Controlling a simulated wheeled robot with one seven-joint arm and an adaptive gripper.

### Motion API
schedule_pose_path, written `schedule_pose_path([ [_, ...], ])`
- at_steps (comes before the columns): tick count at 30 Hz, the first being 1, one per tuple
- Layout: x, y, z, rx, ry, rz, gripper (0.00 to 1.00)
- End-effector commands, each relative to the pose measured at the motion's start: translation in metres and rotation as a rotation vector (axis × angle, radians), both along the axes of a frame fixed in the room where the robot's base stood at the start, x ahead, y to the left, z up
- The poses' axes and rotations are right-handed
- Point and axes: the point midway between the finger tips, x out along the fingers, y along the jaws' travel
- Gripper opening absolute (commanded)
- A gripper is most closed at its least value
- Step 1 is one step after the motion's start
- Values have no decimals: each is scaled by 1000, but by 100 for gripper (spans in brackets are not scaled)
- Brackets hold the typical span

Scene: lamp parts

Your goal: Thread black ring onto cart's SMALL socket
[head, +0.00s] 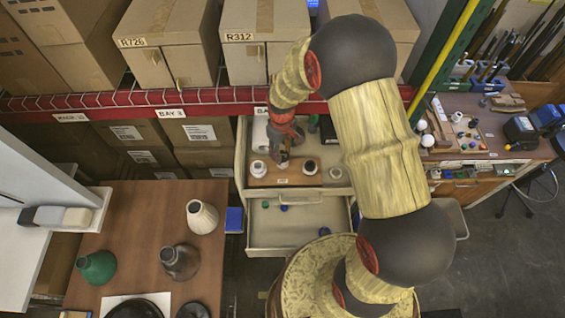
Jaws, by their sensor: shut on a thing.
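My gripper (284,158) is over the cart (241,150), pointing down at the brown board (296,180) on its top. It is shut on a small dark thing, taken to be the black ring, mostly hidden by the fingers. Several pale sockets stand along the board: one at the left (258,167), one right of my gripper with a dark top (310,166), and one at the far right (335,172). The spot under my fingers is partly covered. I cannot tell which socket is the small one, nor whether the held thing touches a socket.
The cart's open drawer (300,232) holds small blue pieces. A red shelf beam (190,101) with cardboard boxes (265,35) runs behind the cart. A brown table (140,215) with lamp shades is at left, a cluttered workbench (490,155) at right.

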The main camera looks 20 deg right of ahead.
Motion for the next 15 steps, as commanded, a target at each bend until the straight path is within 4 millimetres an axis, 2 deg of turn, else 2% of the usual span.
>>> schedule_pose_path([
  [7, 0, 0, -15, 0, 0, 0, 24],
  [15, 0, 0, -17, 0, 0, 0, 24],
])
